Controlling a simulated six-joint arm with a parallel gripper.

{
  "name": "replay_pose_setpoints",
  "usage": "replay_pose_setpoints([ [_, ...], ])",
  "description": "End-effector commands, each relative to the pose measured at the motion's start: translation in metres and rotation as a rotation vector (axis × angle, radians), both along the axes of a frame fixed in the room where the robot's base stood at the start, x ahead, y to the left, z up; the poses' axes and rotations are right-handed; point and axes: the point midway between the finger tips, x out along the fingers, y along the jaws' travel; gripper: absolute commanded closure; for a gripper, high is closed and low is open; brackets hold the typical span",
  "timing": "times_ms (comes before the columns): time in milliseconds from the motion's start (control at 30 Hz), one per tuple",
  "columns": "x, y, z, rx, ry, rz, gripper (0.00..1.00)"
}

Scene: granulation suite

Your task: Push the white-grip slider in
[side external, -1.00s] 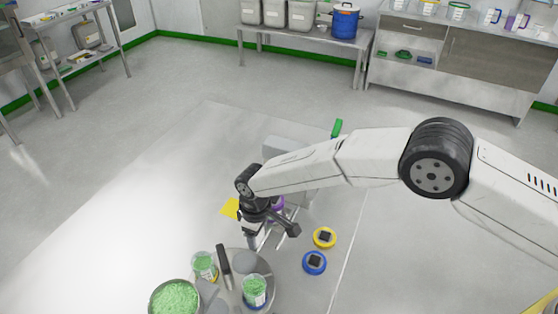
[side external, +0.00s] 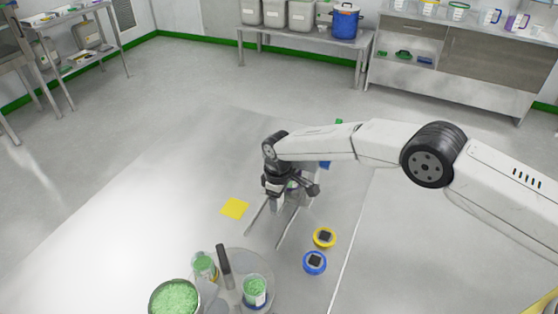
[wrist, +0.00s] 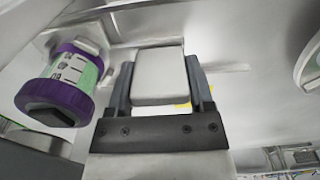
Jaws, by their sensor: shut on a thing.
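The white grip (wrist: 158,80) of the slider shows in the wrist view as a pale block between the two dark fingers. My gripper (wrist: 160,90) is shut on it. In the side view my gripper (side external: 280,192) points down over the back end of two metal rails (side external: 284,226), which run toward the front of the picture. The wrist hides the grip and most of the slider there.
A purple-collared container (wrist: 68,84) with green contents is close left of the grip in the wrist view. A yellow square (side external: 235,208), a yellow round piece (side external: 324,237) and a blue one (side external: 315,263) lie near the rails. A round table (side external: 236,284) holds green-filled containers.

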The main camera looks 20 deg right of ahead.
Motion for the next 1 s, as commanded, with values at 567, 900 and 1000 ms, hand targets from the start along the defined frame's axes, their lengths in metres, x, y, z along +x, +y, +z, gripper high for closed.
replay_pose_setpoints([
  [567,0.003,-0.003,0.005,0.0,-0.007,-0.003,0.0],
  [900,0.004,-0.003,0.038,0.001,-0.01,-0.003,0.0],
  [1000,0.004,-0.004,0.051,0.001,-0.011,-0.003,0.0],
])
